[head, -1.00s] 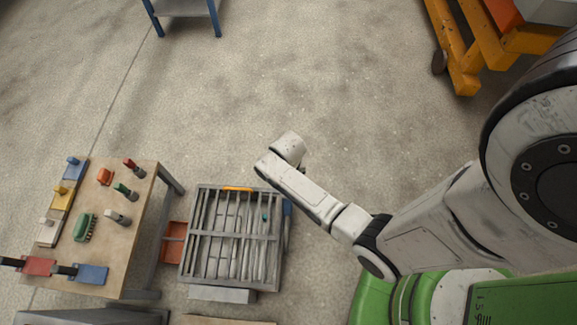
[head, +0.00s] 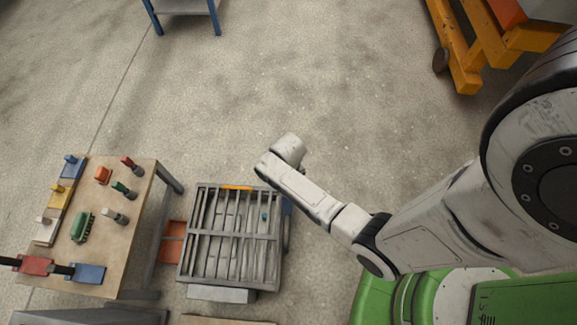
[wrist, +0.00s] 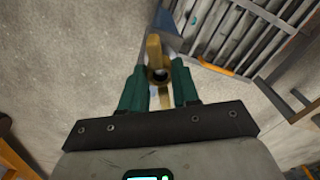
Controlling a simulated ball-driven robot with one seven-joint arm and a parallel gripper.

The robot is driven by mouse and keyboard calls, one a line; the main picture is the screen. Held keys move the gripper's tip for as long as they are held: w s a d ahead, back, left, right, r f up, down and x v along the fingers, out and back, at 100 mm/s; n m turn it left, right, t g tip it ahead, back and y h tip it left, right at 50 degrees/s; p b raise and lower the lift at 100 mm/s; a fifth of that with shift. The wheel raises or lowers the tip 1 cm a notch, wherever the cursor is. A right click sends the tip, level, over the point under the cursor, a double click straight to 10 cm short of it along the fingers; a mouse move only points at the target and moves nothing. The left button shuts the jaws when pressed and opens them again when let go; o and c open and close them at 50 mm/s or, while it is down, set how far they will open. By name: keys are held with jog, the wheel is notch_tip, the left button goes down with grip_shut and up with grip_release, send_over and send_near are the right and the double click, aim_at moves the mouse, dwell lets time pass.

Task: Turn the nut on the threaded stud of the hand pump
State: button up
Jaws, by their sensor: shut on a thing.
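In the wrist view, my gripper (wrist: 159,78) has its two green fingers on either side of a brass-yellow nut (wrist: 153,50) with wing-like arms, and is shut on it. A dark round spot shows in the middle of the nut; I cannot tell the stud's threads there. A blue part (wrist: 166,22), perhaps of the hand pump, shows just beyond the nut. In the head view, a blue part (head: 287,210) shows at the right side of the mould, below my wrist. My fingers and the nut are hidden there behind my arm.
The grey barred panel mould (head: 279,240) stands left of my arm, with an orange bar on its far edge. A wooden table (head: 140,215) with coloured handled tools is farther left. A yellow frame (head: 455,60) stands at the upper right.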

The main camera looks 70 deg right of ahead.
jog(key=shift+f+b, duration=0.45)
jog(key=shift+f, duration=0.3)
jog(key=o, duration=1.1)
jog(key=shift+r, duration=0.1)
notch_tip(320, 180, up, 11)
jog(key=p, duration=0.3)
